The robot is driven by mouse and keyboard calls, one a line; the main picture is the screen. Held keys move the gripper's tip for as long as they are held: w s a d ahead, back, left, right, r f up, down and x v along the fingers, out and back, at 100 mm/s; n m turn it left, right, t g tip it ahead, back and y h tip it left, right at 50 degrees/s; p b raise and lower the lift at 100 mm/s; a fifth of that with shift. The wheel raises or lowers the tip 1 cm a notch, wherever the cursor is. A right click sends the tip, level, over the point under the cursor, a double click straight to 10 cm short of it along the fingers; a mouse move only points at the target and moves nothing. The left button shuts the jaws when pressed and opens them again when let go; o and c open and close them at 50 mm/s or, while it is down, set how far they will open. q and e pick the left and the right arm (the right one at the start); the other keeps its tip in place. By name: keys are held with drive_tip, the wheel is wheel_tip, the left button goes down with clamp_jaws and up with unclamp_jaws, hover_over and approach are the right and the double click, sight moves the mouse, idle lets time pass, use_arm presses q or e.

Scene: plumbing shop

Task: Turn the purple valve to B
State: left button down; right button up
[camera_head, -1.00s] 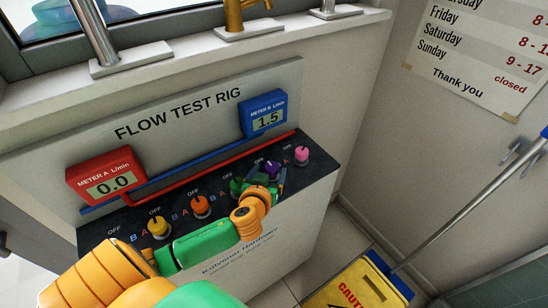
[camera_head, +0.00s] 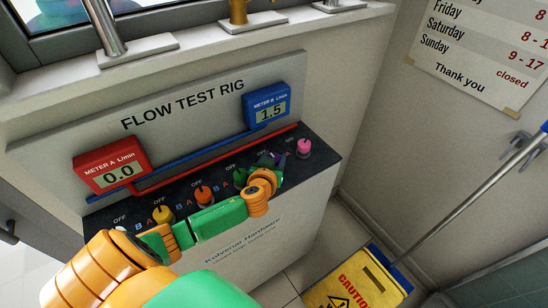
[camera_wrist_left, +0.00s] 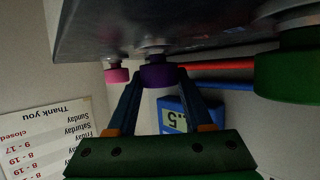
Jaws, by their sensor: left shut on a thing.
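The purple valve (camera_wrist_left: 158,77) is a round knob on the dark panel of the flow test rig. In the wrist view it sits between the two fingers of my left gripper (camera_wrist_left: 160,80), which is shut on it. In the head view my left gripper (camera_head: 272,162) is at the purple valve, and my own wrist hides much of the knob and its labels. I cannot tell which label the valve points to. The blue meter B (camera_head: 267,106) reads 1.5 and the red meter A (camera_head: 111,166) reads 0.0. My right gripper is not in view.
A pink knob (camera_head: 304,147) stands close to the right of the gripper. A green knob (camera_head: 239,177), an orange knob (camera_head: 203,195) and a yellow knob (camera_head: 163,214) stand to the left. A yellow caution sign (camera_head: 357,283) is on the floor to the right.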

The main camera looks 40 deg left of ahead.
use_arm(q)
drive_tip(key=shift+m+h, duration=0.3)
drive_tip(key=m+t+h, duration=0.1)
drive_tip(key=m+h, duration=0.2)
drive_tip(key=h, duration=0.1)
drive_tip(key=shift+a+r+m+p, duration=0.1)
drive_tip(key=shift+a+m+p, duration=0.05)
drive_tip(key=shift+m+p, duration=0.2)
drive_tip(key=m+h, duration=0.2)
drive_tip(key=shift+h, duration=0.3)
drive_tip(key=m+g+h+b, duration=0.1)
drive_tip(key=m+h+b, duration=0.1)
drive_tip(key=m+h, duration=0.1)
drive_tip(key=shift+f+b, duration=0.2)
drive_tip(key=shift+b, duration=0.2)
drive_tip(key=shift+m+g+h+b, duration=0.9)
drive_tip(key=shift+m+h+b, duration=0.3)
drive_tip(key=shift+h, duration=0.3)
drive_tip(key=c, duration=0.5)
unclamp_jaws()
drive_tip(key=shift+m, duration=0.25)
drive_tip(key=shift+o, duration=1)
drive_tip(key=shift+w+d, duration=0.15)
drive_tip(key=shift+d, duration=0.05)
